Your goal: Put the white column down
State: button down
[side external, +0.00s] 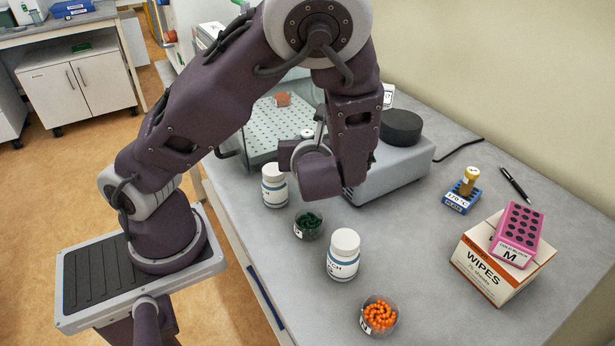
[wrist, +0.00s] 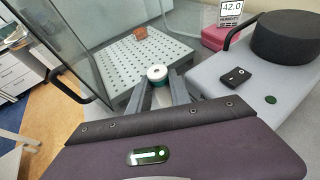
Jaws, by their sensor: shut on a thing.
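The white column (wrist: 157,72) shows in the wrist view as a round white top with a dark centre and a teal band below. My gripper (wrist: 159,84) is shut on it, one grey finger on each side. Beyond it lies a pale perforated plate (wrist: 170,48) inside a clear-walled chamber. I cannot tell whether the column's base touches anything. In the side view my arm hides most of the gripper; a small white top (side external: 307,133) shows just behind the wrist, probably the same column.
An orange piece (side external: 283,98) is on the plate. A grey instrument with a black disc (side external: 401,126) stands to the right. White bottles (side external: 343,254) (side external: 274,186), a cup of green pieces (side external: 308,226) and a cup of orange beads (side external: 379,315) stand in front. A wipes box (side external: 500,262) is at right.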

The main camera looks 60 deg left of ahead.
notch_tip(320, 180, down, 6)
jog(key=shift+f, duration=0.25)
jog(key=shift+f, duration=0.1)
jog(key=shift+f, duration=0.15)
jog(key=c, duration=1.2)
grip_release()
jog(key=shift+o, duration=0.5)
jog(key=v, duration=0.7)
jog(key=shift+w+d+r, duration=0.1)
jog(key=shift+w+r, duration=0.2)
jog(key=shift+r, duration=0.05)
